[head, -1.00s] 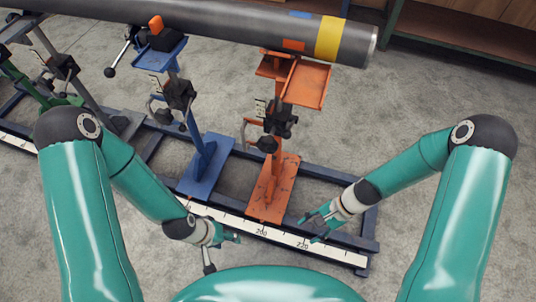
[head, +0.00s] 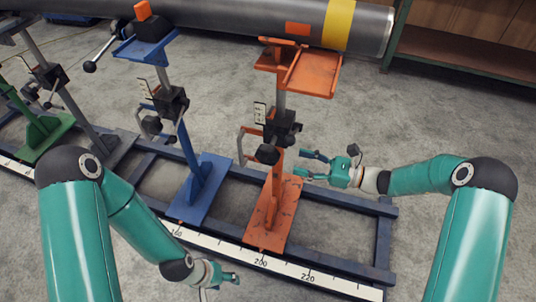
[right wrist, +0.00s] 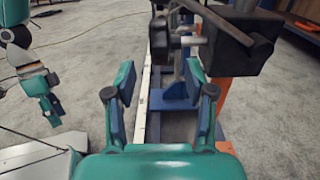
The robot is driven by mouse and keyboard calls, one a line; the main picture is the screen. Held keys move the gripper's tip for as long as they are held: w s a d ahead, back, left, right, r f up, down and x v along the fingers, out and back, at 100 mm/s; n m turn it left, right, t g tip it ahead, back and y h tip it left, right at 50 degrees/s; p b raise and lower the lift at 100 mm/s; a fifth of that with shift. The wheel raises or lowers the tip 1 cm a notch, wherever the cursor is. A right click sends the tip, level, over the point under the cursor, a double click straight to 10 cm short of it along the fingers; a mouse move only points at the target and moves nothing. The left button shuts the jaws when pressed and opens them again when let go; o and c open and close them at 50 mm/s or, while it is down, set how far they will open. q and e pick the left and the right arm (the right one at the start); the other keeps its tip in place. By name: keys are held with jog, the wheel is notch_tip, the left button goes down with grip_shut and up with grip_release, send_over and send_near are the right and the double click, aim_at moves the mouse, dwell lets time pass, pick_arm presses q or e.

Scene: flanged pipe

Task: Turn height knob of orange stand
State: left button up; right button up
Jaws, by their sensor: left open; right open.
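The orange stand (head: 272,212) stands on the rail frame, its top plate under the pipe. A black clamp block (head: 283,127) sits on its post, with a black height knob (head: 267,154) at its lower front. My right gripper (head: 309,163) is open and empty, just right of the orange post, its fingers pointing left. In the right wrist view, a black knob (right wrist: 171,46) on a silver shaft and a black block (right wrist: 248,50) appear above and beyond the open fingers (right wrist: 160,88). My left gripper (head: 226,278) is open and empty near the bottom, apart from the stand.
The grey pipe (head: 240,18) with a yellow band runs across the top. A blue stand (head: 202,185) is to the left, and a green stand (head: 42,130) further left. A scale strip (head: 230,250) runs along the frame's front. Floor right of the frame is clear.

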aim_at(268, 153)
jog(key=b+x, duration=0.1)
jog(key=x, duration=0.9)
jog(key=shift+w+a, duration=0.1)
jog(key=shift+a, duration=0.2)
